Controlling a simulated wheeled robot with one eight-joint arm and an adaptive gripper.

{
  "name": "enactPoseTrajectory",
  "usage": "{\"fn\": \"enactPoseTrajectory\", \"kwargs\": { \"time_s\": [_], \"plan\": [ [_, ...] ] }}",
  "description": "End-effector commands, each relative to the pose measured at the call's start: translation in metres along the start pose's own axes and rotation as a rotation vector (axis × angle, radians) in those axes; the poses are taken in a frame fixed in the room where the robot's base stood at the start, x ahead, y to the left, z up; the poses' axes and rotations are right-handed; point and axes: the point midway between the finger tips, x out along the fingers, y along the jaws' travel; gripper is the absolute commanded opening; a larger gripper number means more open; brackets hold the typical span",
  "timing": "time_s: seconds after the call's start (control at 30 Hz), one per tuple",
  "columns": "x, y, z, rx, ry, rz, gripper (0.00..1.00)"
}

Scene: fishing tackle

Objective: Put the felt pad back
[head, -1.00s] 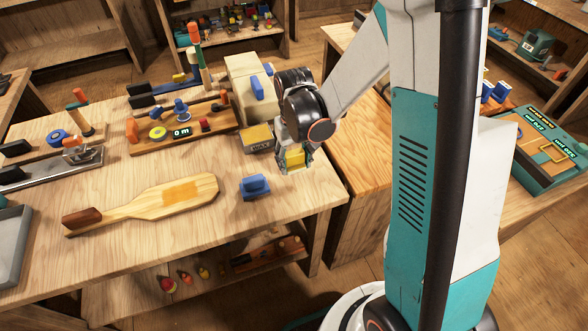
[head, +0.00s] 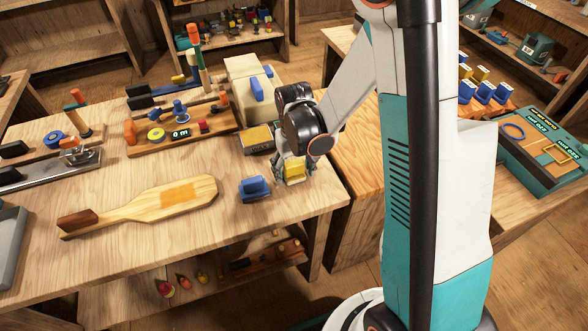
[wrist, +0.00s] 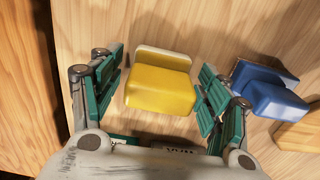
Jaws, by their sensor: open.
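A yellow block with a pale layer along one side, seemingly a felt pad, shows in the head view (head: 295,172) near the table's right edge. In the wrist view (wrist: 160,88) it lies between my gripper's two fingers, with a narrow gap to each. My gripper (head: 293,177) is open around it, low over the table; its green-padded fingers show in the wrist view (wrist: 163,75). A similar blue block (head: 254,188) lies just left of the gripper, and right of it in the wrist view (wrist: 268,90).
A tin marked WAX (head: 258,138) stands close behind my gripper, beside a cream box (head: 248,85). A wooden paddle (head: 145,207) lies at left on the table (head: 200,245). A wooden rack (head: 175,146) with small parts stands behind it. The front table strip is clear.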

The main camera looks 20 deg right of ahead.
Motion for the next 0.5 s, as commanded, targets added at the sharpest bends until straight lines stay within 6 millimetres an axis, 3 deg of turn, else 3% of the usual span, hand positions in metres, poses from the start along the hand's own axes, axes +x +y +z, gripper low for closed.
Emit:
{"fn": "enactPoseTrajectory", "kwargs": {
  "time_s": [0.23, 0.5],
  "plan": [
    [-0.008, 0.0, 0.0, 0.0, 0.0, 0.0, 0.7],
    [-0.061, 0.0, 0.001, 0.0, 0.0, 0.0, 0.7]
  ]
}}
